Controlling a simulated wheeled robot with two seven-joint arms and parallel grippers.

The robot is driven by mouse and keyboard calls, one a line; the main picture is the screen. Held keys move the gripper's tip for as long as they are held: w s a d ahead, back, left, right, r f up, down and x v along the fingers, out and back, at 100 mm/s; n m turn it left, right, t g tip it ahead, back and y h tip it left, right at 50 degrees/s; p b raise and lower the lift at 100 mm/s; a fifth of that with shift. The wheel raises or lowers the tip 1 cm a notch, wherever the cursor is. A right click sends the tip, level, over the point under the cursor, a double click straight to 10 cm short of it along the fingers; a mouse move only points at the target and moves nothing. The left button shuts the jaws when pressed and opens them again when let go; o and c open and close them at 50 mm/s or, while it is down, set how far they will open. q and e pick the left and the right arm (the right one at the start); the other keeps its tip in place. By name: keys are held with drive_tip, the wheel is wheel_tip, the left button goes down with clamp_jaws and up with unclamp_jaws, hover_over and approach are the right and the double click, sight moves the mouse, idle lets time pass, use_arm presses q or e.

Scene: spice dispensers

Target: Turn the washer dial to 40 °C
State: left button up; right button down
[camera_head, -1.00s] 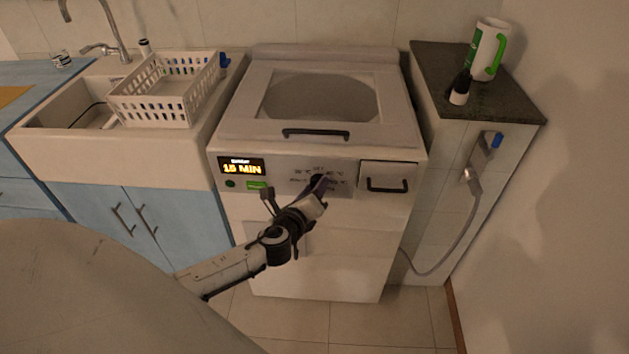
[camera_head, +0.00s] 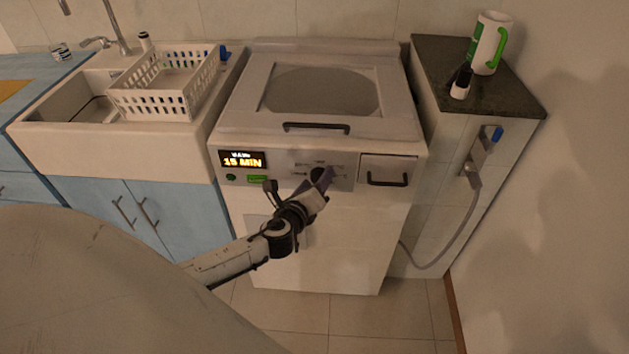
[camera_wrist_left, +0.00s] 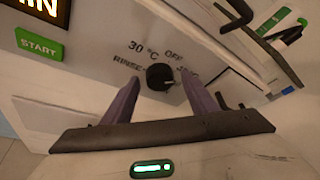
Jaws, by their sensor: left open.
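The white washer (camera_head: 315,245) stands ahead, with its control panel facing me. Its round black dial (camera_wrist_left: 160,77) shows in the left wrist view, ringed by printed labels. RINSE, 30 °C and OFF are readable; a label at the right is partly hidden by a finger. I cannot make out which label the dial points to. My left gripper (camera_wrist_left: 160,84) is open, with one purple finger on each side of the dial; whether they touch it I cannot tell. In the head view this gripper (camera_head: 321,183) covers much of the dial area. My right gripper is not in view.
The lit display (camera_head: 242,160) reads 15 MIN, with a green START button (camera_head: 258,179) below it. A drawer with a black handle (camera_head: 388,181) is right of the dial. A sink with a white basket (camera_head: 165,103) is left, a dark-topped counter (camera_head: 425,62) right.

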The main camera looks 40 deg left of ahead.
use_arm(q)
drive_tip(key=v, duration=1)
drive_tip(key=shift+s, duration=0.15)
drive_tip(key=shift+d, duration=0.1)
